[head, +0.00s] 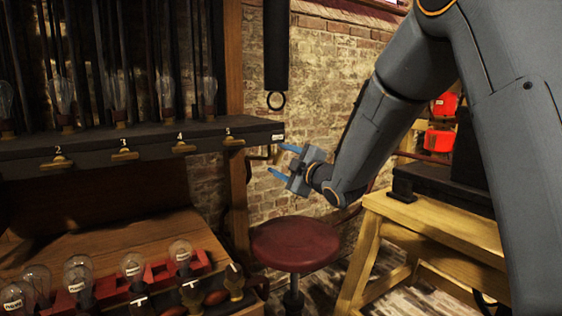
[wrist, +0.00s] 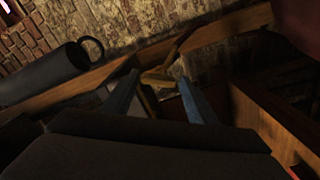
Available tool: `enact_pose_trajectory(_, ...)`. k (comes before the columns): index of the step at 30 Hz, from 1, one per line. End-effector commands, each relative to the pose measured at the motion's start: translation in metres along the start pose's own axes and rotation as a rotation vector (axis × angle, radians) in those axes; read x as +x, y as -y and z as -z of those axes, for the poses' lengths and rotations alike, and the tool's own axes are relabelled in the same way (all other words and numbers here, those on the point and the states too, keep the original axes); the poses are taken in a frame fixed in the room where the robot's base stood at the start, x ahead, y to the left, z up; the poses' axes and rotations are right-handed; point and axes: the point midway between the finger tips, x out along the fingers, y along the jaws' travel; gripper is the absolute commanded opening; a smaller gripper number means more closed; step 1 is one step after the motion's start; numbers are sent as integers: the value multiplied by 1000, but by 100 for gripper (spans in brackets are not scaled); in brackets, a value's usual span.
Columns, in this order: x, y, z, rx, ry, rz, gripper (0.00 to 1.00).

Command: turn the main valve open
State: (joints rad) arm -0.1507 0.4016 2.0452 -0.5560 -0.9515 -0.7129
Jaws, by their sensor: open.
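My gripper (head: 276,159) has two blue fingers, spread apart and empty, pointing left toward the right end of the dark shelf (head: 210,136) in the head view. In the wrist view, a brass lever-like piece (wrist: 158,78) shows between the two fingertips, beyond or at their ends; the gap in depth is unclear. It looks like the main valve's handle, but I cannot read a label there. In the head view a small dark fitting (head: 262,153) sits under the shelf end, left of my fingertips; the brass handle is not clear there.
Numbered brass tags and glass bulbs line the shelf. Below, several bulbs stand in a red rack (head: 155,274). A red round stool (head: 296,243) stands under my gripper. A yellow wooden bench (head: 420,222) is at right. A black cylinder with a ring (head: 276,45) hangs above.

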Motion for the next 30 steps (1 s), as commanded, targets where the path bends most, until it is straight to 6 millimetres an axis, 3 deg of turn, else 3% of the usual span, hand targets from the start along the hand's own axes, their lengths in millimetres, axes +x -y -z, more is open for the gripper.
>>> enact_pose_trajectory(14,0,-8,1,99,1,-11,59)
enact_pose_trajectory(30,0,-5,4,652,-2,-2,59)
